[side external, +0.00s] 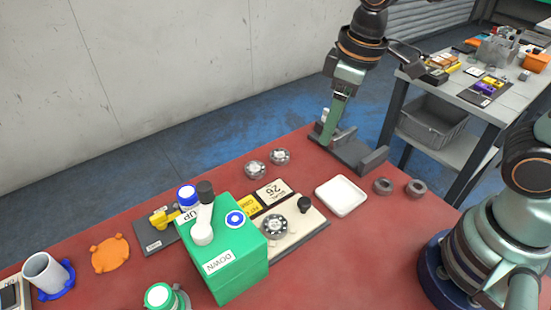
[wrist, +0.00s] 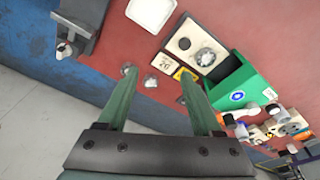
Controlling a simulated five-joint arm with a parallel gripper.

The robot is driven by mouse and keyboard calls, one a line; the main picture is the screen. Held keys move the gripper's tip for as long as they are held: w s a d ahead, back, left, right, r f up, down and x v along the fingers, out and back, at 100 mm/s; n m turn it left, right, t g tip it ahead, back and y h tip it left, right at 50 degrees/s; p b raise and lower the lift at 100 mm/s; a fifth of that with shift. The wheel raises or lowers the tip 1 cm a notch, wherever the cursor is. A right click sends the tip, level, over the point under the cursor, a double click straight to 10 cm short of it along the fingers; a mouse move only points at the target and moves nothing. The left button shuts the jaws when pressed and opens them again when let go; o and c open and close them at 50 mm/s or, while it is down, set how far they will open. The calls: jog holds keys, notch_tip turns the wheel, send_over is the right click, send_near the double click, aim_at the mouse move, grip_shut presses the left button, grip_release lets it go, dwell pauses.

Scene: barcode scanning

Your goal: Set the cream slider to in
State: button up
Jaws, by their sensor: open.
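A dark grey slide unit (side external: 357,151) stands at the far edge of the red table, with a small cream knob (side external: 324,115) at its back end, partly behind my fingers. In the wrist view the grey unit (wrist: 84,22) is at the upper left and the cream knob (wrist: 66,49) sticks out from its lower end. My gripper (side external: 331,132) points down over the table's far edge by the unit. In the wrist view my gripper (wrist: 158,75) is open with nothing between its green fingers, and the knob lies left of them. Any in or out marking is unreadable.
A white tray (side external: 342,195), grey rings (side external: 382,186) and two round metal parts (side external: 255,170) lie near the unit. A green box (side external: 228,262) with a lever and a cream panel (side external: 305,226) with a dial stand further left. Bare table separates the unit and tray.

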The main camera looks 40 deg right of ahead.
aim_at(305, 201)
jog(key=a+f+n, duration=0.1)
jog(key=f, duration=0.4)
jog(key=a+f+n+g, duration=0.1)
jog(key=a+f, duration=0.1)
jog(key=f, duration=0.3)
jog(key=a+f+n+g, duration=0.1)
jog(key=a+f, duration=0.1)
jog(key=f, duration=0.4)
jog(key=shift+s+a+f+h, duration=0.1)
jog(key=shift+s+a+h, duration=0.15)
jog(key=shift+s+h, duration=0.05)
grip_shut()
dwell(0.9)
